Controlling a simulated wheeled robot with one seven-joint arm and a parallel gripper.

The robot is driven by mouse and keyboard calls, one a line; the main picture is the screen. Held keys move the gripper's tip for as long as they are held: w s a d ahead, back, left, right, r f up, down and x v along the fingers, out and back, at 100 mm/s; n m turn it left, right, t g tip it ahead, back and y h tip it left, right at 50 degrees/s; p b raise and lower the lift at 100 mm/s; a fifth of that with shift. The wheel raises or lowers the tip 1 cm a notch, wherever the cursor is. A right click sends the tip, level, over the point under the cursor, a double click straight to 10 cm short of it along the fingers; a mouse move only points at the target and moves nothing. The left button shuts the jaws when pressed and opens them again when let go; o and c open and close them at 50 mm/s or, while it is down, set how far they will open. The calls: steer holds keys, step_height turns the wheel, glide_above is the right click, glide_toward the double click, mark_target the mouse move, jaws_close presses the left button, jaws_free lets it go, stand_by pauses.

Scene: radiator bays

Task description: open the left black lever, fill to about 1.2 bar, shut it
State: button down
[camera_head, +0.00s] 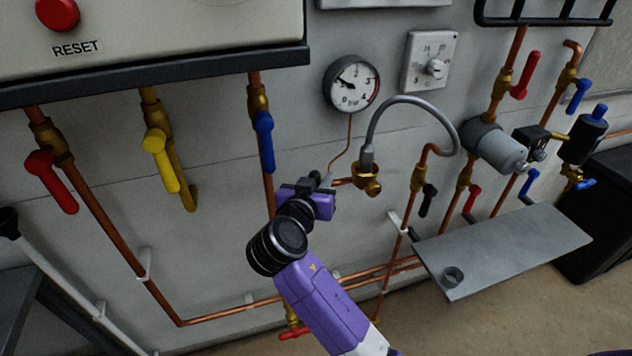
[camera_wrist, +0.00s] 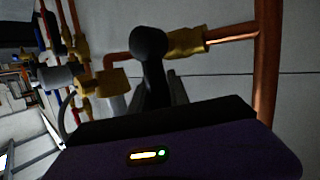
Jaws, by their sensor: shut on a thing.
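My gripper (camera_head: 326,181) is at the left valve (camera_head: 368,180) of the filling loop, under the pressure gauge. In the wrist view the left black lever (camera_wrist: 150,45) stands up from between my fingers (camera_wrist: 155,92), which are shut on it. In the head view my gripper hides this lever. The grey hose (camera_head: 410,99) arches from the left valve to the right one, where another black lever (camera_head: 428,199) hangs down. The gauge (camera_head: 351,84) is marked 0 to 4 bar; its needle points up-left, near 1, too small to read exactly.
A blue lever (camera_head: 264,141) hangs close left of my gripper, with yellow (camera_head: 161,160) and red (camera_head: 52,182) levers further left. A grey shelf (camera_head: 505,249) juts out at lower right. Copper pipes (camera_head: 230,311) run low along the wall.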

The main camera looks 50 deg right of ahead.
steer(key=shift+s+d+f+m+y, duration=0.1)
steer(key=shift+d+m+y, duration=0.05)
steer(key=shift+m+y, duration=0.2)
stand_by(0.3)
steer(key=c, duration=1.3)
jaws_free()
steer(key=shift+o, duration=0.2)
steer(key=b+v, duration=0.1)
steer(key=v, duration=0.6)
steer(key=shift+s+a, duration=0.25)
steer(key=shift+a, duration=0.05)
